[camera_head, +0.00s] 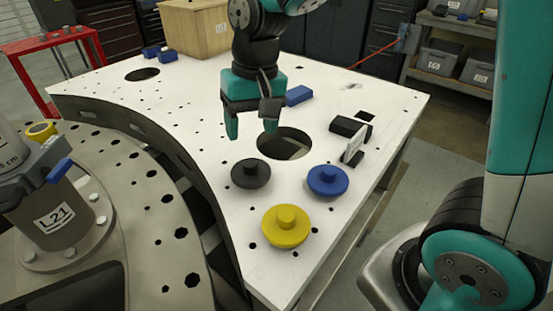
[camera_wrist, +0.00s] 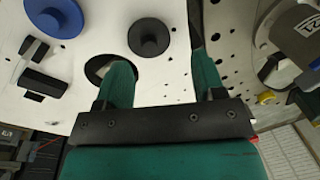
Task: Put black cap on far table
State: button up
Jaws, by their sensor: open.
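The black cap (camera_head: 250,173), a round disc with a knob, lies on the white table (camera_head: 185,110), left of the blue cap and below the large round hole. It also shows in the wrist view (camera_wrist: 149,36), beyond my fingertips. My gripper (camera_head: 252,130) is above the table, just above and behind the black cap in the head view. Its two teal fingers are apart with nothing between them. In the wrist view my gripper (camera_wrist: 163,65) points toward the caps. I cannot tell which surface is the far table.
A blue cap (camera_head: 327,181) and a yellow cap (camera_head: 286,226) lie near the black one. Black blocks (camera_head: 350,129) with a white upright piece stand right of the hole. Blue blocks (camera_head: 298,95) and a wooden box (camera_head: 195,27) are farther back. A labelled post (camera_head: 55,215) stands left.

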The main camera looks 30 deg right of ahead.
jog(key=s+a+r+n+y, duration=0.1)
jog(key=s+n, duration=0.3)
jog(key=s, duration=0.4)
jog(key=s+a+r+n+y, duration=0.1)
jog(key=s+a+r+n, duration=0.1)
jog(key=s, duration=0.7)
jog(key=shift+r+n+y, duration=0.15)
jog(key=shift+n+y, duration=0.25)
jog(key=shift+n, duration=0.5)
